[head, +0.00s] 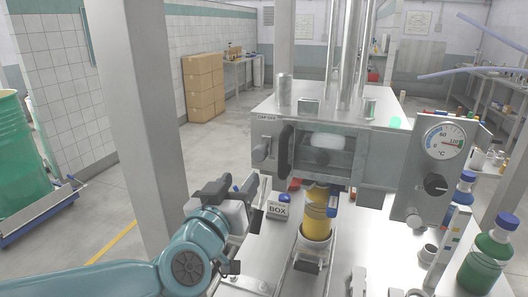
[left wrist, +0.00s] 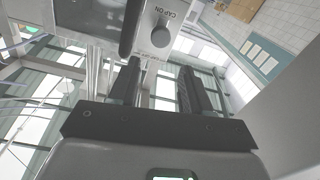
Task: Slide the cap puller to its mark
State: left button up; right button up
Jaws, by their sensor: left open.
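A grey box-shaped machine (head: 330,125) stands on the white bench. A plate labelled CAP OFF with a round grey knob (head: 261,152) sits at its left front; I take this as the cap puller. The plate and knob also show at the top of the left wrist view (left wrist: 161,37). My left gripper (head: 260,186) is below and a little left of the knob, apart from it. Its two dark fingers (left wrist: 160,75) are open with nothing between them. My right gripper is not in view.
A black vertical handle (head: 286,150) is right of the knob. A small BOX block (head: 279,208) and a yellow cylinder (head: 316,212) stand below the machine. A temperature gauge panel (head: 433,165) and green bottle (head: 487,262) are at right. A grey post (head: 140,110) is at left.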

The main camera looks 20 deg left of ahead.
aim_at(258, 157)
pick_arm(q)
jog(key=w+p, duration=0.1)
jog(key=w, duration=0.6)
jog(key=w+p, duration=0.1)
jog(key=w, duration=0.7)
jog(key=shift+a+f, duration=0.1)
jog(key=shift+f, duration=0.1)
jog(key=shift+r, duration=0.1)
jog(key=shift+w, duration=0.1)
